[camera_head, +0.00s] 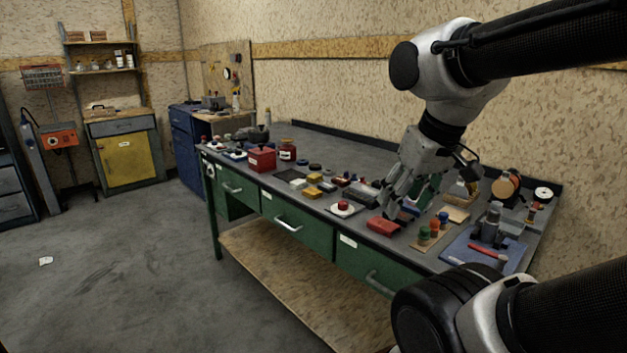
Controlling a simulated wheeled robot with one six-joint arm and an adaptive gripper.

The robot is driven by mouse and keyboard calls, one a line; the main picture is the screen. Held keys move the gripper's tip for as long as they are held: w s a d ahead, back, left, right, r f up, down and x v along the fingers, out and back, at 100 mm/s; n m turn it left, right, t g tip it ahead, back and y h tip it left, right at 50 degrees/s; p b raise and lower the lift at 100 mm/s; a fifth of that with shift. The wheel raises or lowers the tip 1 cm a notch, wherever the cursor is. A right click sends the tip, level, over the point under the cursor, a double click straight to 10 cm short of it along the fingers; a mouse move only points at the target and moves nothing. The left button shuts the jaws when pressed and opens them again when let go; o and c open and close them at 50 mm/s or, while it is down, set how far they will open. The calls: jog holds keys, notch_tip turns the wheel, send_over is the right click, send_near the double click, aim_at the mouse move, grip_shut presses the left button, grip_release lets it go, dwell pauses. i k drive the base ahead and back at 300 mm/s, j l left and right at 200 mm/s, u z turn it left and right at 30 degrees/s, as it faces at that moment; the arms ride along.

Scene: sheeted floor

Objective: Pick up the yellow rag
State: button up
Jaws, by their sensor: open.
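My gripper (398,197) is open and points down over the right half of the workbench, just above or beside a flat red item (383,226). I cannot tell whether it touches anything. Small yellow pieces (313,192) lie on the bench top to the left of my gripper. They are too small to tell whether one is the yellow rag. My gripper and arm hide part of the bench behind them.
The workbench (270,189) has green drawers and a crowded top. A red box (262,158), a white-based red button (343,208), small bottles (434,228) and a blue mat (461,250) with tools stand on it. The floor (130,260) at left is mostly clear.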

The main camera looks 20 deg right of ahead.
aim_at(315, 178)
jog(key=i+j+u, duration=0.2)
jog(key=i, duration=0.2)
jog(key=i+j+u, duration=0.2)
jog(key=i, duration=0.2)
jog(key=i+j+u, duration=0.15)
jog(key=i, duration=0.25)
jog(key=i+j+z, duration=0.1)
jog(key=i+z, duration=0.2)
jog(key=i+j+z, duration=0.15)
jog(key=i+z, duration=0.35)
jog(key=z, duration=0.2)
jog(key=i+j+z, duration=0.1)
jog(key=z, duration=0.35)
jog(key=i+j+z, duration=0.2)
jog(key=z, duration=0.2)
jog(key=i+j+z, duration=0.15)
jog(key=z, duration=0.3)
